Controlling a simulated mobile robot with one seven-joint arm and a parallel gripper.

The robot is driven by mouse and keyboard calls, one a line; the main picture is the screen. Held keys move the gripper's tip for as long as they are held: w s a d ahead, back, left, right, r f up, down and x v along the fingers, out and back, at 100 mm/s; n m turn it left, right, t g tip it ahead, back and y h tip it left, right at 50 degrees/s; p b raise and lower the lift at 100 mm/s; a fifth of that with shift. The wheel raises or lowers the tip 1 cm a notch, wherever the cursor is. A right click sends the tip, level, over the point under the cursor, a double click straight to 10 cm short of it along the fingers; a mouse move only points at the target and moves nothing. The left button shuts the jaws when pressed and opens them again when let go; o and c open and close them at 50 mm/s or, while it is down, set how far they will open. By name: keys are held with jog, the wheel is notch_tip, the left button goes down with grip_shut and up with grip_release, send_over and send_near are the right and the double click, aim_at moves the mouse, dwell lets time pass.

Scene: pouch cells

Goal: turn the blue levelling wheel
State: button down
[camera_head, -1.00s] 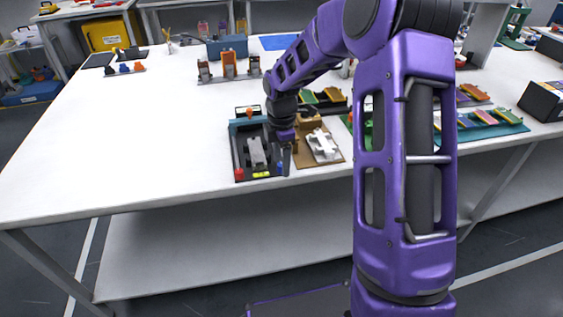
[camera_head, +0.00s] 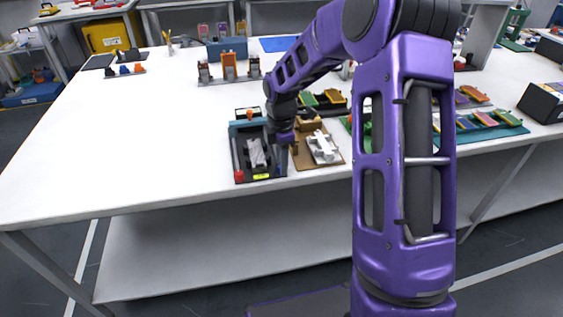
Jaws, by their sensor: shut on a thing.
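The levelling fixture (camera_head: 238,160) is a dark tray with a teal back edge, near the table's front edge. A grey part (camera_head: 257,153) lies in its middle. The blue levelling wheel (camera_head: 281,168) shows as a small blue spot at the fixture's front right. A red knob (camera_head: 239,175) is at its front left and an orange one at the back. A yellow-green bubble level (camera_head: 262,177) lies along the front edge; its bubble is too small to read. My gripper (camera_head: 282,160) points down over the right side, shut on the blue wheel; the fingers are small and partly hidden.
A brown board (camera_head: 334,158) with a white part lies close to the right of the fixture. Trays with green and orange pieces (camera_head: 490,120) stand farther right. A rack with grey and orange blocks (camera_head: 229,67) is behind.

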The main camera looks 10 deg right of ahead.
jog(key=m+p, duration=0.1)
jog(key=m, duration=0.4)
jog(key=shift+r+m, duration=0.1)
jog(key=shift+m, duration=0.3)
jog(key=m+p, duration=0.1)
jog(key=m, duration=1.1)
jog(key=shift+m+p, duration=0.3)
jog(key=shift+m, duration=0.1)
jog(key=m+p, duration=0.1)
jog(key=m, duration=0.5)
jog(key=shift+w, duration=0.1)
jog(key=c, duration=0.6)
grip_release()
